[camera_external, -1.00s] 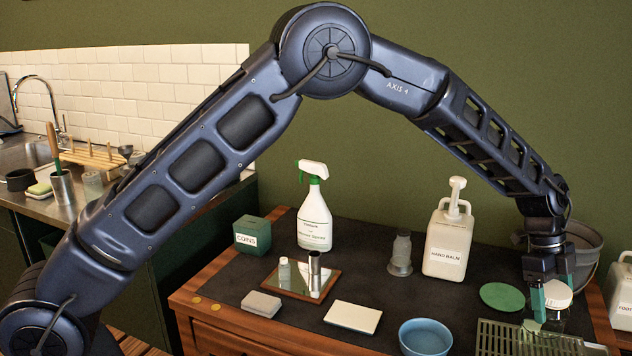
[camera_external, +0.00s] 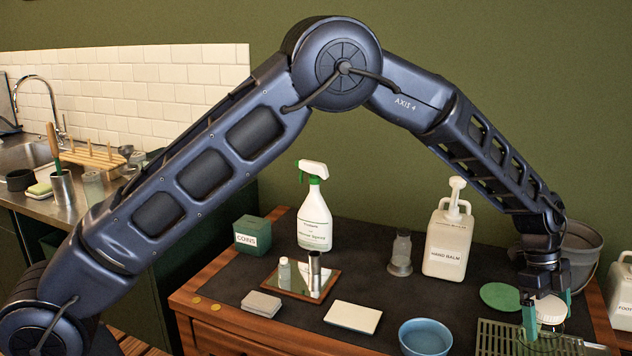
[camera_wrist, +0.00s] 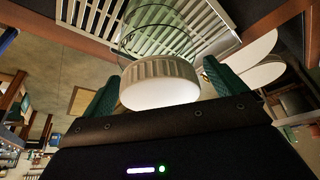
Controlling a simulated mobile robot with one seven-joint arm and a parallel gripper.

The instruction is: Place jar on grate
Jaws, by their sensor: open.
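The jar (camera_external: 551,309) has a white ribbed lid and a clear glass body. It appears to stand upright on the green slatted grate (camera_external: 495,337) at the front right of the table. My gripper (camera_external: 547,315) is open, with one green finger on each side of the lid. In the wrist view the lid (camera_wrist: 160,84) sits between the two fingers, with the glass body beyond it over the slats of the grate (camera_wrist: 98,18). The exact contact between the jar's bottom and the grate is hard to make out.
A green disc (camera_external: 502,297) lies behind the grate, and a blue bowl (camera_external: 425,337) stands to its left. A hand balm pump bottle (camera_external: 449,240) stands further back. A grey bucket (camera_external: 582,250) is behind my wrist. A pale flat block (camera_external: 353,316) lies left of the bowl.

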